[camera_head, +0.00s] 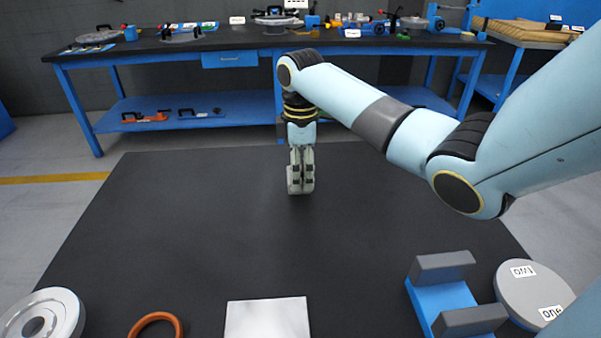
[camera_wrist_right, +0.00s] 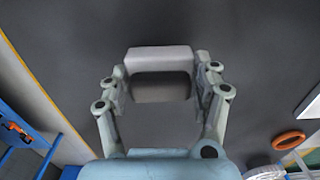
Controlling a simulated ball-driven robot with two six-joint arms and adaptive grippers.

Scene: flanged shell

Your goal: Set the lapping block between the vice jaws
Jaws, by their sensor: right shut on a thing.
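The lapping block (camera_wrist_right: 158,60) is a pale grey, rounded block with a darker lower face in the right wrist view. My right gripper (camera_head: 301,180) is shut on it, one finger at each end. The vice (camera_head: 441,297) is at the lower right, blue with two grey jaws, a far one (camera_head: 443,264) and a near one (camera_head: 470,320). The gap between the jaws is empty. The gripper is well away from the vice, beyond it and to the left. My left gripper is out of view.
A light square plate (camera_head: 267,318), an orange ring (camera_head: 156,325) and a silver flanged ring (camera_head: 42,315) lie along the near edge. A grey labelled disc (camera_head: 533,290) is right of the vice. The table's middle is clear. A blue workbench (camera_head: 230,58) stands behind.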

